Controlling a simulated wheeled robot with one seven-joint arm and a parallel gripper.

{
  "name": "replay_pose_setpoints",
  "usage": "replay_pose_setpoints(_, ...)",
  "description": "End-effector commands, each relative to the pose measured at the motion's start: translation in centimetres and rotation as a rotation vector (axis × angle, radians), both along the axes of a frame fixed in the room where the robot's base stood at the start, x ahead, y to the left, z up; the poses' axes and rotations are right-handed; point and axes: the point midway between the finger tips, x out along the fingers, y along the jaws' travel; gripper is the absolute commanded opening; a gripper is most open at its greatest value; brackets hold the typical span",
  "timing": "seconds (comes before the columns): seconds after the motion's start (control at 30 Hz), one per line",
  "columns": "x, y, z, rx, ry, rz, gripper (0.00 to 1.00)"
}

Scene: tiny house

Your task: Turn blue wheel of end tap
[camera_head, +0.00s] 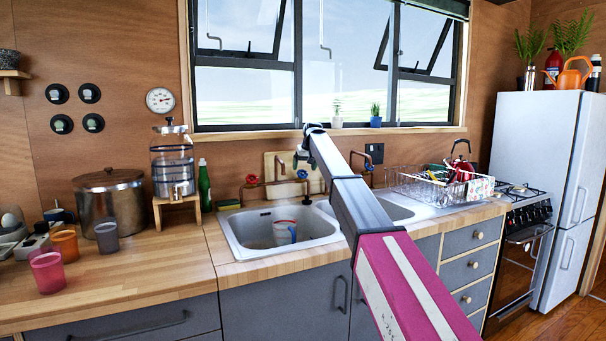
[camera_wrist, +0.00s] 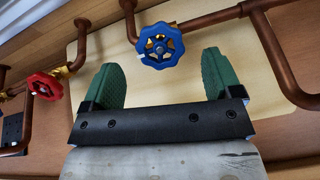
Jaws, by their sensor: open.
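The blue tap wheel (camera_wrist: 160,46) is a round spoked handle on copper pipework, near the top middle of the wrist view. In the head view a small blue wheel (camera_head: 302,174) shows on the pipes behind the sink, beside my arm. My gripper (camera_wrist: 161,75) is open, with its two green fingers apart and nothing between them. In the wrist view the wheel lies just past the fingertips, in line with the gap between them. I cannot tell if any finger touches it. The red wheel (camera_wrist: 45,86) sits on a pipe to the left, and also shows in the head view (camera_head: 252,179).
Copper pipes (camera_wrist: 272,50) run beside the wheel in front of a pale board (camera_wrist: 190,120). Below is the sink (camera_head: 240,235) with a cup (camera_head: 284,232) in it. A dish rack (camera_head: 410,182) stands to the right, and a green bottle (camera_head: 204,187) to the left.

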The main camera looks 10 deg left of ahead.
Motion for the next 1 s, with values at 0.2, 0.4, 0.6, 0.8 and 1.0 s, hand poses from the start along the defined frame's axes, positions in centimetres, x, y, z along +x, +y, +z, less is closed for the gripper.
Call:
replay_pose_setpoints(0.2,1.0,0.7,-2.8,0.0,0.0,0.0,0.84)
replay_pose_setpoints(0.4,1.1,0.9,-3.3,0.0,-0.001,0.001,0.84)
replay_pose_setpoints(0.6,1.1,0.9,-3.3,0.0,-0.001,0.0,0.65)
replay_pose_setpoints(0.8,1.1,0.9,-3.3,0.0,-0.001,0.001,0.35)
replay_pose_setpoints(1.0,1.1,0.9,-3.3,-0.047,-0.03,0.073,0.35)
